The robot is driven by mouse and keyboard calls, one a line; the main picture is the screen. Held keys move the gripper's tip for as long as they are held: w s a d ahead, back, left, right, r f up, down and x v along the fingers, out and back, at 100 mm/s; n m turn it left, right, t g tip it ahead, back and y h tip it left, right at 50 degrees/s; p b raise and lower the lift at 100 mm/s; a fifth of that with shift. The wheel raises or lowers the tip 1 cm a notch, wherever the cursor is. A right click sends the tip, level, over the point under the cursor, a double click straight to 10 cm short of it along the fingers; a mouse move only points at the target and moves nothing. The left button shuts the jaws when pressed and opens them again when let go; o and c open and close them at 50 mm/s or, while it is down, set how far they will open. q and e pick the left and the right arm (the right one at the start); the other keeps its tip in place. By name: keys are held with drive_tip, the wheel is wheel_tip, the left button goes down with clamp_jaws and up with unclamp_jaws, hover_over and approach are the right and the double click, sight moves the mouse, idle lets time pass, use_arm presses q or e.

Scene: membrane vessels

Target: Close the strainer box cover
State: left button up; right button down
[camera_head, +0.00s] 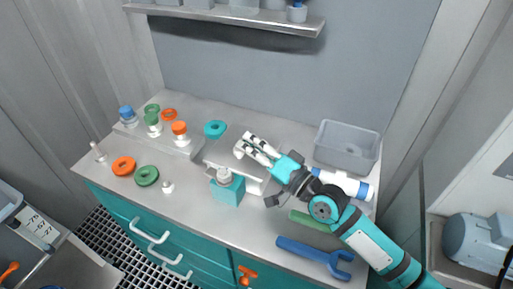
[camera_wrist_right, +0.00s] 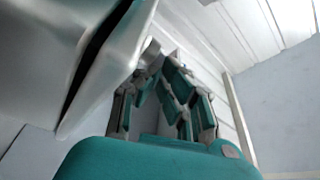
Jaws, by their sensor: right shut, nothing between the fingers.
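A pale grey metal box (camera_head: 218,155), which looks like the strainer box, stands mid-bench, partly hidden by my right gripper. In the right wrist view a large pale metal body (camera_wrist_right: 60,50) fills the upper left, with a dark gap between two of its surfaces. It may be the box and its cover; I cannot tell how far the cover stands open. My right gripper (camera_head: 246,144) is shut and empty, its fingertips over or beside the box in the head view. Its fingers (camera_wrist_right: 165,85) also show in the right wrist view. I cannot tell whether they touch the box. My left gripper is not in view.
A teal block with a white knob (camera_head: 228,190) stands in front of the box. A grey bin (camera_head: 347,146), a white-and-blue cylinder (camera_head: 345,184) and a blue wrench (camera_head: 314,256) lie to the right. Orange and green rings (camera_head: 124,166) and small bottles are left.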

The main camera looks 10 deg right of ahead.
drive_tip(key=v, duration=1.2)
